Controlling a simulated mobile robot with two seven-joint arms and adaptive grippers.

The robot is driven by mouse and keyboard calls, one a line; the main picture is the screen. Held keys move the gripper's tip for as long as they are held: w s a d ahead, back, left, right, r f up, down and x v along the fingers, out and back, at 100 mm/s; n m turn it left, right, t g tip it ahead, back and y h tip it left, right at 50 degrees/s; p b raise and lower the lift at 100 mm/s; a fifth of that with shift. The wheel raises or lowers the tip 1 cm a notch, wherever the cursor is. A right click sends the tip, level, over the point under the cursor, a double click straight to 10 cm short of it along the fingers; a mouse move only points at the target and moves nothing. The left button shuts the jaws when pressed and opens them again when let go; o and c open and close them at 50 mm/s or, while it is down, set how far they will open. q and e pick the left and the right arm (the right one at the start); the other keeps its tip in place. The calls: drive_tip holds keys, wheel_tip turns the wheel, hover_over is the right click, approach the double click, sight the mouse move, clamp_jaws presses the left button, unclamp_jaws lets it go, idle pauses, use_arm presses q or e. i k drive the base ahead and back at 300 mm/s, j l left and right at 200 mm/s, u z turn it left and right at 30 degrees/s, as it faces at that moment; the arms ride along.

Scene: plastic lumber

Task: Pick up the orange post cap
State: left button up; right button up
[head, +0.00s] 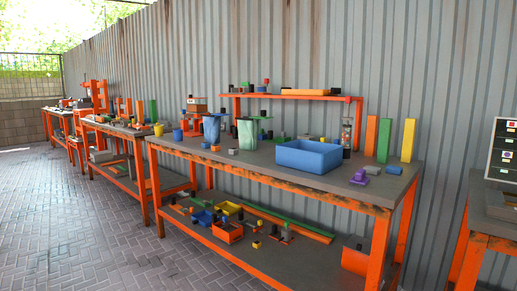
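A small orange block-like piece (215,148) sits near the front edge of the nearest workbench (255,160), below the greenish buckets. It may be the orange post cap, but it is too small to tell for certain. Neither of my grippers shows in the head view.
A raised orange shelf (300,96) stands behind. Upright boards (407,140) lean at right. The brick floor (60,215) at left is clear.

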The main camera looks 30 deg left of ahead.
sight(215, 148)
drive_tip(key=j+z, duration=0.3)
drive_tip(key=j, duration=0.25)
drive_tip(key=j+z, duration=0.3)
drive_tip(key=j, duration=0.25)
drive_tip(key=j+z, duration=0.15)
drive_tip(key=j, duration=0.4)
drive_tip(key=k+j+z, duration=0.15)
drive_tip(key=j, duration=0.4)
drive_tip(key=k+j, duration=0.1)
drive_tip(key=j, duration=1.05)
drive_tip(key=k+j+z, duration=0.1)
drive_tip(key=j, duration=0.45)
drive_tip(key=k+j, duration=0.15)
drive_tip(key=j, duration=0.4)
